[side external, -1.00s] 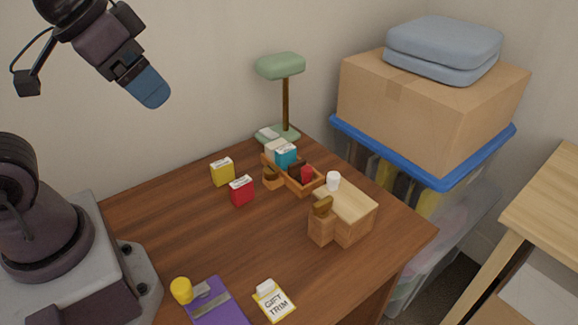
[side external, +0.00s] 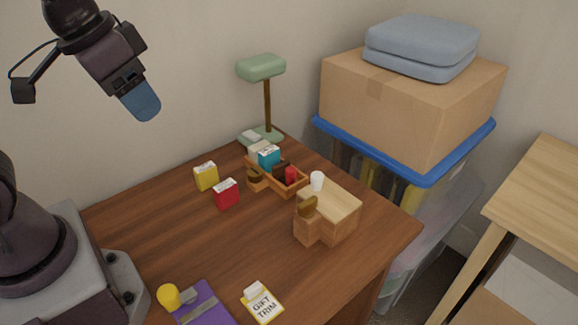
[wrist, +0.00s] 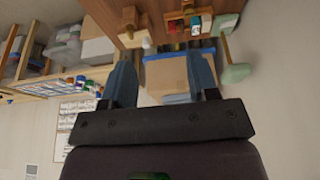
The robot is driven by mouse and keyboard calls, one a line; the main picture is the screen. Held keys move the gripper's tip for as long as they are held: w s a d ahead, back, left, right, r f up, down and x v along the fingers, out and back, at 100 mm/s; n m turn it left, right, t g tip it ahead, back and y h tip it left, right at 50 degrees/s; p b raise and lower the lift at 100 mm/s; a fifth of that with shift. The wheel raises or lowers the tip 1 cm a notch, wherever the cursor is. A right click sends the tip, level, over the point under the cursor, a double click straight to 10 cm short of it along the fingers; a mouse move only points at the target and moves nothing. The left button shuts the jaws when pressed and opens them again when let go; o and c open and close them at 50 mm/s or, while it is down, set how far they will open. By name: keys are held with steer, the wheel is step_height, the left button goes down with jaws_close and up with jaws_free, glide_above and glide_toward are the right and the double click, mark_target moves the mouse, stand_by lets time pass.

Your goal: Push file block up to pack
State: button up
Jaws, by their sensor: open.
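A yellow pack (side external: 206,177) and a red pack (side external: 226,194) stand apart on the brown desk. A teal pack (side external: 268,157) and a pale one (side external: 257,150) stand in a wooden tray (side external: 291,187), with a small red item (side external: 291,175) near its front end. A wooden block with a handle-like front (side external: 330,215) stands right of the tray. I cannot tell which of these is the file block. My gripper (side external: 142,108) is high above the desk's left side, away from everything. In the wrist view its two blue fingers (wrist: 160,70) are spread, with nothing held between them.
A green lamp (side external: 262,68) stands at the desk's back corner. A white cup (side external: 317,181) is by the block. A purple notebook (side external: 205,305), yellow cylinder (side external: 168,296) and gift trim card (side external: 262,303) lie in front. The desk's middle is clear. A cardboard box (side external: 405,110) stands beyond.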

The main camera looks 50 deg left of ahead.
steer(key=w+f+n+g, duration=0.2)
steer(key=w+f, duration=0.1)
steer(key=w, duration=0.4)
steer(key=w+f+n+g, duration=0.1)
steer(key=w+f, duration=0.2)
steer(key=w, duration=0.3)
steer(key=n+g, duration=0.1)
steer(key=n, duration=1.1)
glide_toward(290, 169)
step_height(290, 169, down, 10)
steer(key=shift+w+r, duration=0.1)
steer(key=shift+c, duration=0.4)
